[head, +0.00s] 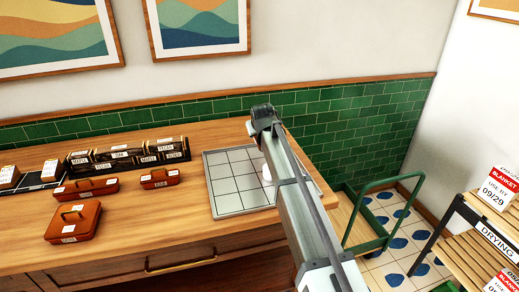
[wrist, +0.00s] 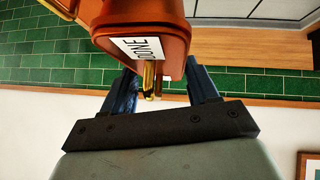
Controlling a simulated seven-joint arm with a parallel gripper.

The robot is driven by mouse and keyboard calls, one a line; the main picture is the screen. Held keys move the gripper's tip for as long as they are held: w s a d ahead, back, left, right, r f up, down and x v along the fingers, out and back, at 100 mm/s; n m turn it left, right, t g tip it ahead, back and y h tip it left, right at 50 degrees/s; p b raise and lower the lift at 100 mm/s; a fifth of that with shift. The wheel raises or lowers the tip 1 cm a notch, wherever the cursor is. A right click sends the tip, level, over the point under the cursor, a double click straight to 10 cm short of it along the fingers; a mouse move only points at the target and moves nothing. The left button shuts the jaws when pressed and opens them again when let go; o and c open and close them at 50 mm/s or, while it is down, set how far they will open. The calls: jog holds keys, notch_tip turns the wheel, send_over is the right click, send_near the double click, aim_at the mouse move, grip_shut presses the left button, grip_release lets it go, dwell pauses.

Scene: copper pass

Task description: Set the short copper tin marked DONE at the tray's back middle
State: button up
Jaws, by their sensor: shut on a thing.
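A copper tin (wrist: 175,28) hangs in my gripper (wrist: 163,85) in the wrist view. Its white label (wrist: 140,47) is partly hidden and reads "ONE". The fingers are shut on the tin's brass handle. In the head view my arm hides the tin and the fingers. The grey gridded tray (head: 228,188) lies on the counter left of my arm, and part of it shows at the top right of the wrist view (wrist: 250,8). The visible cells look bare; a small white shape (head: 266,172) beside my arm is unclear.
Three copper tins, one large (head: 74,221), one wide (head: 85,188) and one small (head: 160,178), stand left of the tray. A labelled rack (head: 128,156) is behind them. A green cart (head: 362,222) and a drying shelf (head: 480,235) stand right of the counter (head: 150,240).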

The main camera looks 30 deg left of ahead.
jog(key=shift+f, duration=3.4)
jog(key=o, duration=1.6)
jog(key=shift+f, duration=0.1)
jog(key=shift+c, duration=0.2)
jog(key=v, duration=1.2)
